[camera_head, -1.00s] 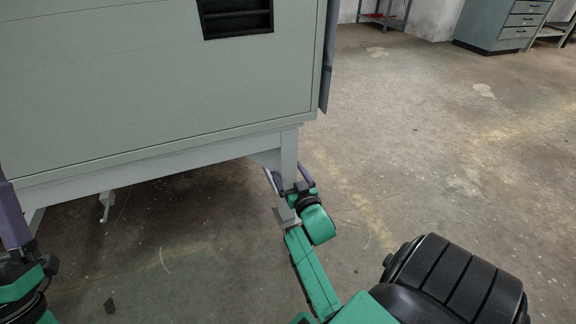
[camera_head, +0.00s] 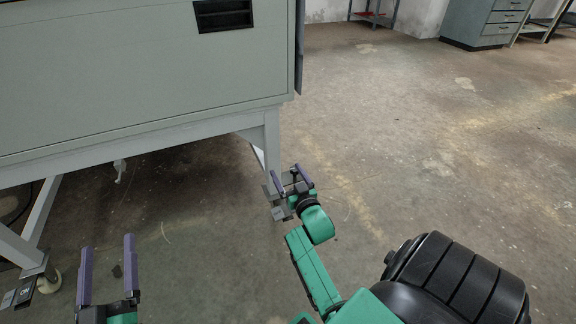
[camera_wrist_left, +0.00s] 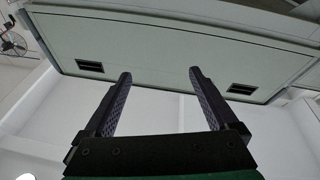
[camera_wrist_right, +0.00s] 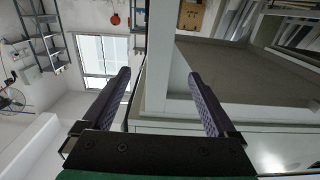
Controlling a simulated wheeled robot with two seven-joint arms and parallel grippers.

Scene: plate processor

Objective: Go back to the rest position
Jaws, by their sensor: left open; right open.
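My left gripper (camera_head: 107,268) is at the lower left of the head view, with its two purple fingers apart and nothing between them. The left wrist view also shows its empty fingers (camera_wrist_left: 160,95), with a pale machine panel beyond them. My right gripper (camera_head: 293,180) is near the middle of the head view, beside the machine's corner leg as seen there. Its fingers are apart and empty, and they show in the right wrist view too (camera_wrist_right: 160,95).
A large grey machine (camera_head: 130,75) on legs fills the upper left. Its foot (camera_head: 48,282) shows near my left gripper. Open concrete floor (camera_head: 420,150) lies to the right. A grey drawer cabinet (camera_head: 480,22) stands at the far right.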

